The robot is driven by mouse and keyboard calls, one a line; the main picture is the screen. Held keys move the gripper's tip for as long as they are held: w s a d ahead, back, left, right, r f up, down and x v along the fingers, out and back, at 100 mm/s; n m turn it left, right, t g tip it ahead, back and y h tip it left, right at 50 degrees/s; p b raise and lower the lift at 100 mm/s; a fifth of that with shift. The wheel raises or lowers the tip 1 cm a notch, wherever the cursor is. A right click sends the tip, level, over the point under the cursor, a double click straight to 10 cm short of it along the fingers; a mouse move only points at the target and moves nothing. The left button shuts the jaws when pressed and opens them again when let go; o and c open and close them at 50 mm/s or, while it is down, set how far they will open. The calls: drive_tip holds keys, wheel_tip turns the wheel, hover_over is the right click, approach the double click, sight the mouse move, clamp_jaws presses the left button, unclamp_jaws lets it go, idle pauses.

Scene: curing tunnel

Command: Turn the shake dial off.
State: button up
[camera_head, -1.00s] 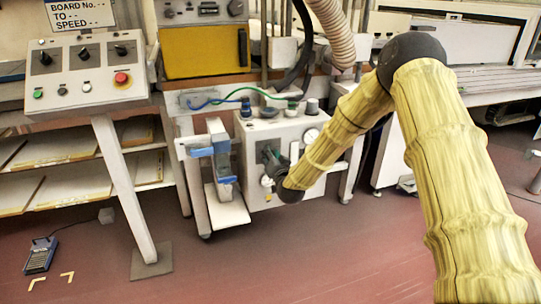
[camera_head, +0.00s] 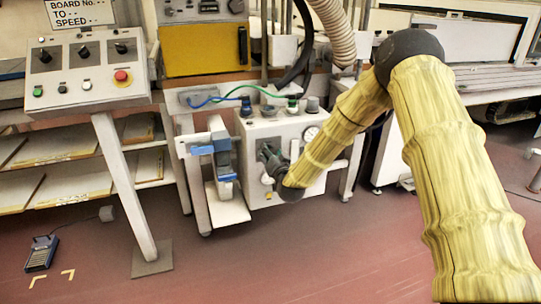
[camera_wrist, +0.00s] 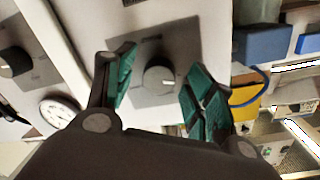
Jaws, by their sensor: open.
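My gripper (camera_head: 268,158) is in front of the white control box (camera_head: 255,133) in the head view, and my arm hides part of the box. In the wrist view my gripper (camera_wrist: 160,66) is open, with its green finger pads apart. A dark round dial (camera_wrist: 158,79) on a grey plate shows between the fingers, with a light pointer mark on its right side. The pads appear clear of the dial. Its label is not readable, so I cannot tell for sure that it is the shake dial.
Another dark dial (camera_wrist: 14,62) and a round gauge (camera_wrist: 60,112) sit on the panel. A blue block (camera_wrist: 268,44) is near the right finger. A slanted console (camera_head: 88,72) with switches stands left. The floor (camera_head: 300,260) in front is clear.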

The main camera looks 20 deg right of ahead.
drive_tip(key=s, duration=1.2)
drive_tip(key=shift+r, duration=0.2)
drive_tip(key=s+a+f+n+g, duration=0.15)
drive_tip(key=s+f+g, duration=0.25)
drive_tip(key=s+f, duration=0.6)
drive_tip(key=s+a+f+n+g+y, duration=0.1)
drive_tip(key=s+a+f+g, duration=0.15)
drive_tip(key=s+f, duration=0.75)
drive_tip(key=s+a+f+n+g, duration=0.15)
drive_tip(key=s+f+g, duration=0.35)
drive_tip(key=s+f, duration=0.5)
drive_tip(key=s+d+f+n+g, duration=0.1)
drive_tip(key=s+f+g, duration=0.2)
drive_tip(key=s, duration=0.8)
drive_tip(key=s+f+n+g, duration=0.1)
drive_tip(key=s+f+g, duration=0.25)
drive_tip(key=s, duration=0.75)
wheel_tip(320, 180, up, 21)
drive_tip(key=p, duration=2.1)
drive_tip(key=shift+w+d+r+h, duration=0.15)
drive_tip(key=shift+w+r+h, duration=0.05)
drive_tip(key=shift+h, duration=0.1)
